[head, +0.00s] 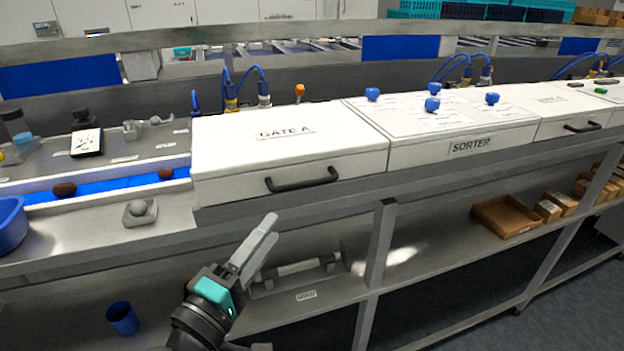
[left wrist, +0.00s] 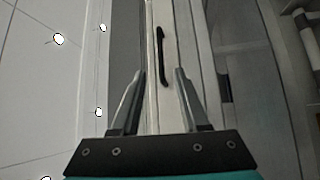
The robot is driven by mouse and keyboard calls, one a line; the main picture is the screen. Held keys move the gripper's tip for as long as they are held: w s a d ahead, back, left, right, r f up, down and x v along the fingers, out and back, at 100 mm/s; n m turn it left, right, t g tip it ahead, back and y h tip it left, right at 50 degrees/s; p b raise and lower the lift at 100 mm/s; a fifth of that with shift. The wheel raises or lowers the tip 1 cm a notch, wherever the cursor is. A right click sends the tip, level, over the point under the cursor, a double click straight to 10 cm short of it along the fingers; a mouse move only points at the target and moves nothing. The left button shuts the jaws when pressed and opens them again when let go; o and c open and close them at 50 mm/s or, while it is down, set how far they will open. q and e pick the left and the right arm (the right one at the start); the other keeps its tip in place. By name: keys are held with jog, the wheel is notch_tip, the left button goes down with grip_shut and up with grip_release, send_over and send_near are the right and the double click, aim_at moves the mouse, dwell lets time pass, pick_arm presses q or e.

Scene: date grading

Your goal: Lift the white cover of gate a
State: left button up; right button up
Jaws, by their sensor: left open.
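The white cover of gate A (head: 240,120) lies shut on the line, with the label "GATE A" on its top. A dark handle (head: 302,180) runs along its front face. My left gripper (head: 268,228) is below and a little left of the handle, in front of the bench, apart from the cover. In the left wrist view the handle (left wrist: 161,55) lies ahead, between and beyond the two open, empty fingers (left wrist: 160,75). My right gripper is not seen in either view.
The white sorter cover (head: 440,120) adjoins on the right. A blue belt (head: 120,183) with brown dates (head: 65,189) enters on the left. A grey knob (head: 138,208) sits on the bench front. A blue cup (head: 122,318) and a cardboard tray (head: 507,215) stand on the lower shelf.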

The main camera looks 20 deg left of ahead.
aim_at(308, 184)
pick_arm(q)
jog(key=p+x, duration=0.2)
jog(key=x, duration=1.1)
jog(key=shift+w+d+p, duration=0.15)
jog(key=shift+w+p, duration=0.15)
grip_shut()
jog(key=shift+f, duration=0.1)
dwell(0.9)
